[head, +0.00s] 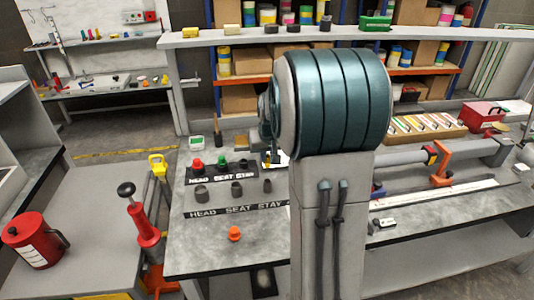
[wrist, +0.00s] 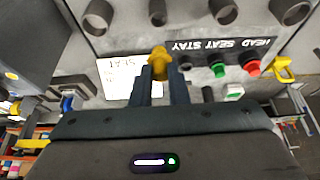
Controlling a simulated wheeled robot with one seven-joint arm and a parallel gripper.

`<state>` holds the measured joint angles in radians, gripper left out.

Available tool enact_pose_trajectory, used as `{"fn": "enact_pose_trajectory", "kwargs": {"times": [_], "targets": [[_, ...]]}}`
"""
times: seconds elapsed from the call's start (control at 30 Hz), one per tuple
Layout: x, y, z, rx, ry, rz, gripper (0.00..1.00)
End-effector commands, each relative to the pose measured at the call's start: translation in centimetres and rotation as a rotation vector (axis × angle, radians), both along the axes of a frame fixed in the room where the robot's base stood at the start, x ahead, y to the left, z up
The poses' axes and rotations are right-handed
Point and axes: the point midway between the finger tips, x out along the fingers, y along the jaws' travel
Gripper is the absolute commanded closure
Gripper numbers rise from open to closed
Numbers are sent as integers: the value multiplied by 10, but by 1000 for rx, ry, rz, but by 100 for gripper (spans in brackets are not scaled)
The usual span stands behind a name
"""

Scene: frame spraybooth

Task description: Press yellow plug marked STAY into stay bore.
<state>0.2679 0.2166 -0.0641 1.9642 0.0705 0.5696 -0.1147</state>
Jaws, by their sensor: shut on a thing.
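In the wrist view, my gripper (wrist: 160,72) is shut on the yellow plug (wrist: 158,57), which stands out beyond the fingertips. Several grey round-mouthed sleeves (wrist: 223,10) line the top edge of that view. I cannot tell which is the stay bore, or whether the plug touches one. A black strip lettered HEAD SEAT STAY (wrist: 222,45) lies right of the plug, with the green plug (wrist: 218,69) and red plug (wrist: 252,68) beside it. Grey sleeves (head: 201,194) stand behind the front HEAD SEAT STAY strip (head: 235,210).
An orange knobbed piece (head: 234,233) sits on the bench front. A white lettered card (wrist: 118,76) lies left of the plug in the wrist view. A red pump-like tool (head: 147,230) and a red can (head: 35,240) stand at left. The bench front left is mostly clear.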

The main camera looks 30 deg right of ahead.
Motion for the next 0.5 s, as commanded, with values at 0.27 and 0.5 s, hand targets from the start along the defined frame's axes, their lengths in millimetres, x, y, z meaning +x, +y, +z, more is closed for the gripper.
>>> {"fn": "enact_pose_trajectory", "kwargs": {"times": [0.27,0.5], "targets": [[-1,1,-10,0,0,18,100],[0,2,-32,0,0,19,100]]}}
